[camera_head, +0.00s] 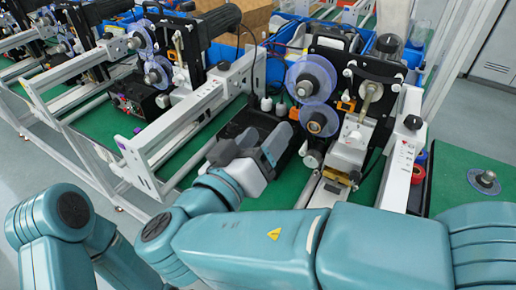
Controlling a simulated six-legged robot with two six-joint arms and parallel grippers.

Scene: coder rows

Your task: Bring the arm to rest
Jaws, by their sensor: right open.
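My right arm (370,245) reaches in from the right and bends across the front of the view. My right gripper (250,145), white and grey, is open with nothing seen between its fingers. It is over a dark part of the coder machine, left of the blue reels; whether it touches that part cannot be told. My left arm (62,225) is folded at the lower left, and its gripper is not in view.
A coder machine (345,125) with blue reels (311,77) stands close right of my right gripper. A white rail frame (190,125) lies to the left. More machines stand behind on green tabletops (110,118). Grey floor (485,115) is clear at the right.

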